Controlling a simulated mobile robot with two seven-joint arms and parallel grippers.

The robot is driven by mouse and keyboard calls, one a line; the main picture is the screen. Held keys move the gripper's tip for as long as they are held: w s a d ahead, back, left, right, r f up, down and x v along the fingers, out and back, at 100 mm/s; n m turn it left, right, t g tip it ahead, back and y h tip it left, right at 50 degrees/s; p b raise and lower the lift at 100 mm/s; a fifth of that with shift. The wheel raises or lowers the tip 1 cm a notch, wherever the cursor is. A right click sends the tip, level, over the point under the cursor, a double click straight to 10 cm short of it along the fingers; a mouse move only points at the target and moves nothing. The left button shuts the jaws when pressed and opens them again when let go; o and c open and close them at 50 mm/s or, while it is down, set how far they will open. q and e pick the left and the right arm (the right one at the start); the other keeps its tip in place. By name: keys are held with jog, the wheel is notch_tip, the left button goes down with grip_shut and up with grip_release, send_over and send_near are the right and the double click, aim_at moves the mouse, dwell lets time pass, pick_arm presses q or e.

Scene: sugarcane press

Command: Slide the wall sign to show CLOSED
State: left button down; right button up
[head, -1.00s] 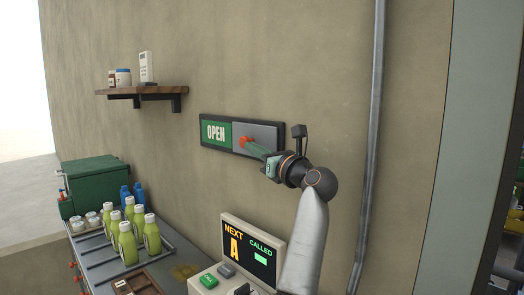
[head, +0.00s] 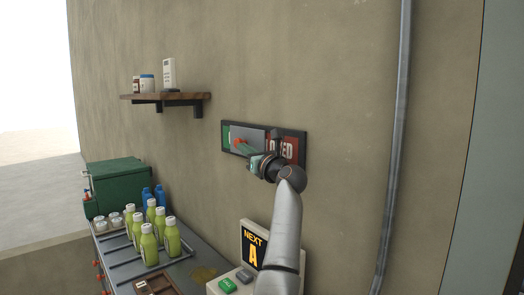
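The wall sign (head: 291,131) is a dark-framed board on the beige wall, right of the shelf. Its grey sliding panel (head: 252,133) covers most of the left half, with a thin green strip (head: 226,137) bare at the left end. The red half (head: 290,149) shows on the right, with white letters ending in "ED"; my gripper hides part of the word. My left gripper (head: 243,148) is in front of the panel, its tips at a small red knob (head: 238,141). Whether the fingers are closed around the knob is unclear. My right gripper is out of view.
A wooden shelf (head: 165,97) with small containers is on the wall at left. Below are a counter with green bottles (head: 149,243), a green box (head: 120,186) and a display (head: 253,250). A grey pipe (head: 397,140) runs down the wall at right.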

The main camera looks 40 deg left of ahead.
pick_arm(q)
jog(key=x, duration=0.4)
jog(key=shift+s+a+f, duration=0.25)
jog(key=shift+s+a, duration=0.1)
jog(key=shift+a, duration=0.1)
jog(key=shift+a+r+p, duration=0.1)
jog(key=shift+a+p, duration=0.2)
jog(key=shift+a, duration=0.25)
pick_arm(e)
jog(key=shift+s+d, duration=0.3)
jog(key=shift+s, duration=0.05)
pick_arm(q)
jog(key=shift+r, duration=0.1)
jog(key=b, duration=0.3)
send_near(235, 145)
jog(key=d, duration=0.3)
jog(key=shift+s+d+f, duration=0.15)
jog(key=shift+s+f, duration=0.25)
jog(key=shift+s, duration=0.05)
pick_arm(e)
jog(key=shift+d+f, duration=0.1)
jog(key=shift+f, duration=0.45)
